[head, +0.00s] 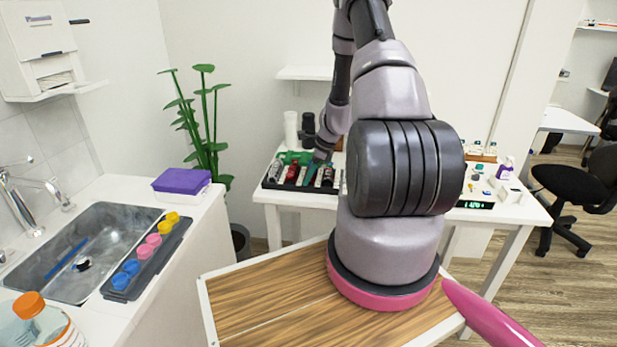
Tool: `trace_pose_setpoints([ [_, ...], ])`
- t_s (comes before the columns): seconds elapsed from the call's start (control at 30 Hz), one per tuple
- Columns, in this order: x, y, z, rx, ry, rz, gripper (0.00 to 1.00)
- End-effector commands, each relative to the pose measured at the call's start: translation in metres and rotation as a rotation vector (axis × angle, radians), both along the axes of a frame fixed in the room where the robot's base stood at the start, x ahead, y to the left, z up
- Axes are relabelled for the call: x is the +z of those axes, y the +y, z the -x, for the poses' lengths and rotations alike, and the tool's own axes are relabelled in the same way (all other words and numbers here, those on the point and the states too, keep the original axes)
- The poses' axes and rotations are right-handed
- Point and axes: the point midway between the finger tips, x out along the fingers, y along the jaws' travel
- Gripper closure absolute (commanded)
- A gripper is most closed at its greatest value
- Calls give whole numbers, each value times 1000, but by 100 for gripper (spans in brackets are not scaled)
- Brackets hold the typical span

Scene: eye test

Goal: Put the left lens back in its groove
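I cannot make out the left lens or its groove. A black tray (298,188) on the white table behind my arm holds several small red, dark and pale things, too small to name. My gripper (312,172) reaches down over this tray, at its middle. Its fingers are small and blend with the teal and green things there, so I cannot tell if it is open or holds something. My large arm joint hides the middle of the table.
A grey rack (147,262) with blue, pink and yellow round caps lies along the sink (92,245). A purple-lidded box (182,182), an orange-capped bottle (40,318) and a plant (207,120) stand left. Small items and a purple bottle (505,168) stand at the table's right.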

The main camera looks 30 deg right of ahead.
Motion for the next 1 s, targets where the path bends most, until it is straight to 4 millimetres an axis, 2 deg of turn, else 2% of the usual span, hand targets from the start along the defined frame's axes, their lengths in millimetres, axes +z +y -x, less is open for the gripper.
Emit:
trace_pose_setpoints([
  [0.53,86,-30,19,0,-3,2,55],
  [0.7,97,-34,22,0,-1,1,55],
  [1.0,98,-34,22,0,0,0,55],
])
